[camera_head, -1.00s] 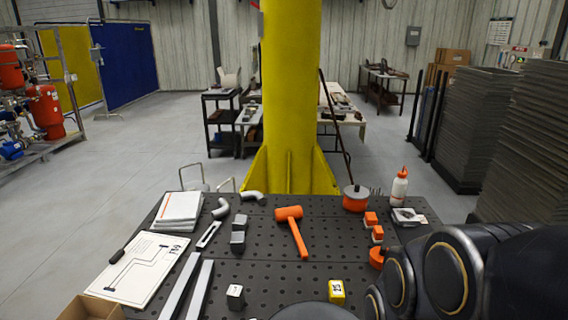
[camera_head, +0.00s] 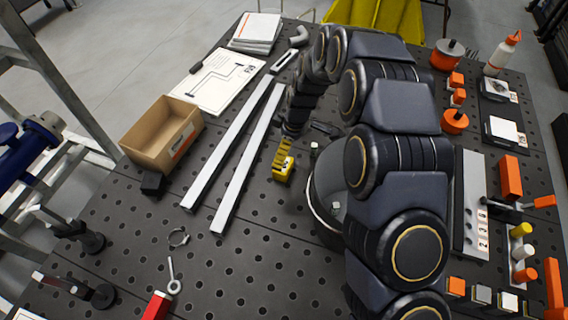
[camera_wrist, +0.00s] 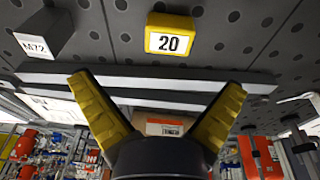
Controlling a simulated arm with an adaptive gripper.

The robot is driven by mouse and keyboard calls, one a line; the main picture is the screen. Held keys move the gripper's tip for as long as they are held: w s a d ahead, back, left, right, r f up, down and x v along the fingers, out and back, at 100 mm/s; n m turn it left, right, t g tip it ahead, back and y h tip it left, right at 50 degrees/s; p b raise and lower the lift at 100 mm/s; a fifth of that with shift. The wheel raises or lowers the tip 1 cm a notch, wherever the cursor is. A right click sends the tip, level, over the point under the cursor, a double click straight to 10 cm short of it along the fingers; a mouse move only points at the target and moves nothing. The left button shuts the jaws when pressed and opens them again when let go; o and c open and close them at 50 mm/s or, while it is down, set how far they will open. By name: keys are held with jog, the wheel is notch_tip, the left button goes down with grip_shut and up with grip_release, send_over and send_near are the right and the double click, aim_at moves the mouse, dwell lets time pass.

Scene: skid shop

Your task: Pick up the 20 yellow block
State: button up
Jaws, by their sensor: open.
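The yellow block (camera_wrist: 170,35) with a white label reading 20 sits on the dark perforated table, at the top middle of the wrist view. My gripper (camera_wrist: 155,84) is open and empty. Its two yellow fingers are spread wide below the block in that picture, apart from it. In the head view the yellow block (camera_head: 281,171) shows beside the end of my arm, right of the metal bars. A finger seems to overlap it there, and the gap between them cannot be told.
A grey block labelled M72 (camera_wrist: 44,36) stands left of the yellow block in the wrist view. Two long metal bars (camera_head: 250,160) and an open cardboard box (camera_head: 150,148) lie to the left. A grey dome (camera_head: 328,190) is close on the right.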

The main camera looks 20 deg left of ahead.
aim_at(283, 168)
jog(key=shift+s+d+f, duration=0.1)
jog(key=shift+s+f, duration=0.15)
jog(key=shift+f, duration=0.25)
jog(key=shift+s+d+f, duration=0.1)
jog(key=shift+s+f, duration=0.1)
jog(key=shift+f, duration=0.25)
jog(key=f, duration=0.4)
jog(key=a+f, duration=0.1)
jog(key=f, duration=0.1)
jog(key=shift+f, duration=0.3)
jog(key=c, duration=1.2)
